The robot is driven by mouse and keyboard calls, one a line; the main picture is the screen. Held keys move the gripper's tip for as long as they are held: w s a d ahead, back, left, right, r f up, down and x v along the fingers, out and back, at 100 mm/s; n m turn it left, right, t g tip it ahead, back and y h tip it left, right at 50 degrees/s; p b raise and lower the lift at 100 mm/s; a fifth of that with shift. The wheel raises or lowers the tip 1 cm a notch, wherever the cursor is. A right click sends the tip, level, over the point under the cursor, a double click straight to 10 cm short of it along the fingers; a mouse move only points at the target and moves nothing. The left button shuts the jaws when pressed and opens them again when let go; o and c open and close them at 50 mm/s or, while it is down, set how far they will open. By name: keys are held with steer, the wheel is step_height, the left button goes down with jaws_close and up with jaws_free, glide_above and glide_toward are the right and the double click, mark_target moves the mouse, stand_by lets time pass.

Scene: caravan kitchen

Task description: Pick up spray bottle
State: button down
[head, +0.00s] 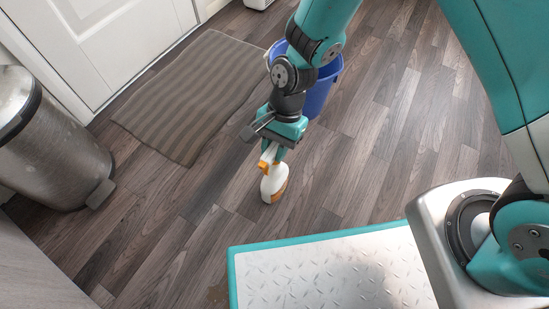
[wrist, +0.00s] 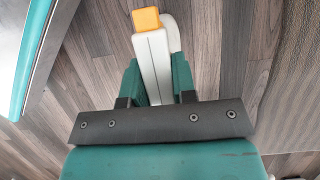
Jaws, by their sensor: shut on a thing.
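A white spray bottle (head: 274,184) with an orange trigger head is in the middle of the head view, on or just above the wood floor; I cannot tell which. My gripper (head: 273,151) comes down on it from above and is shut on its upper part. In the wrist view, the bottle (wrist: 154,62), white with an orange tip, lies between the two teal fingers of my gripper (wrist: 154,82). The gripper's fingers hide part of the bottle's neck.
A blue bucket (head: 318,92) stands just behind my arm. A striped grey mat (head: 190,95) lies in front of the white door (head: 110,35). A metal pedal bin (head: 50,140) stands at the left. The floor right of the bottle is clear.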

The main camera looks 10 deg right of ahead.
step_height(320, 180, up, 20)
steer(key=m+t+y+p, duration=0.1)
steer(key=m+p, duration=0.3)
steer(key=p, duration=1)
steer(key=f+b, duration=0.3)
steer(key=f, duration=0.3)
steer(key=f+b, duration=0.4)
steer(key=f, duration=0.3)
steer(key=w+f+b, duration=0.1)
steer(key=f+b, duration=0.3)
steer(key=f, duration=0.3)
steer(key=shift+d, duration=0.3)
steer(key=shift+r, duration=0.1)
steer(key=c, duration=1.4)
jaws_free()
steer(key=shift+f+m, duration=0.2)
steer(key=shift+m, duration=0.1)
steer(key=o, duration=0.5)
